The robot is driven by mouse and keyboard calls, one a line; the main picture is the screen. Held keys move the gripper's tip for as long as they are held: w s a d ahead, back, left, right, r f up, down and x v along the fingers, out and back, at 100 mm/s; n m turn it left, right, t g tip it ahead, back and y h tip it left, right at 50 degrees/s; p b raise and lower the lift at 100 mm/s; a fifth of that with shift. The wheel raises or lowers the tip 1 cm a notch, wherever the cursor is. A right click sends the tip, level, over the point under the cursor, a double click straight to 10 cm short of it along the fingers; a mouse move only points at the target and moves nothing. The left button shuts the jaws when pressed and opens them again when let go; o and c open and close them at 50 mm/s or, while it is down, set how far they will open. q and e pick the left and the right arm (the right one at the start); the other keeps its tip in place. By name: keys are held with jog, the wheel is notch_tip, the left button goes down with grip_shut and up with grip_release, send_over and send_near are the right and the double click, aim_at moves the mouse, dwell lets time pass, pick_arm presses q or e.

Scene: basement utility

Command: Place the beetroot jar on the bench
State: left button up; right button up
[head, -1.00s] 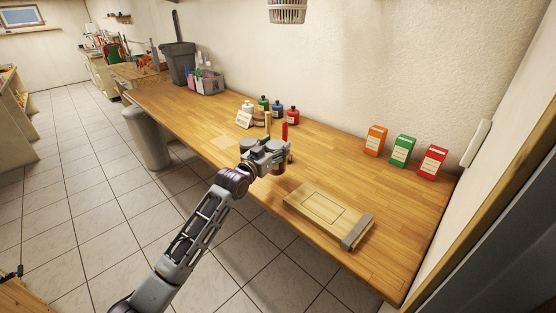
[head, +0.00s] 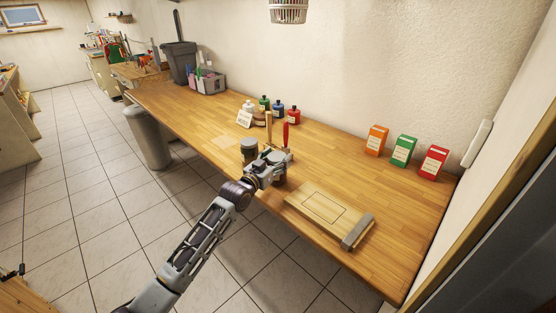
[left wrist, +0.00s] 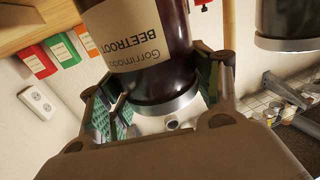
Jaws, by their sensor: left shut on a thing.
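The beetroot jar (left wrist: 170,65) has dark red contents, a cream label reading BEETROOT and a metallic lid. In the left wrist view, which is upside down, it fills the space between the fingers. My left gripper (left wrist: 163,88) is shut on it near the lid. In the head view my left gripper (head: 272,163) is over the front edge of the wooden bench (head: 310,168); its hand mostly hides the jar there. I cannot tell whether the jar's base touches the bench. My right gripper is not in view.
A dark-lidded jar (head: 249,150) stands just left of the gripper. Upright red-tipped and wooden handles are behind it, with several small bottles (head: 278,110). A wooden board (head: 330,213) lies to the right. Orange, green and red boxes (head: 403,150) stand by the wall. The bench between is clear.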

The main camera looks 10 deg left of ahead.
pick_arm(q)
jog(key=shift+r, duration=0.15)
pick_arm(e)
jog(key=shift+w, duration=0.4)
pick_arm(q)
jog(key=shift+f, duration=0.2)
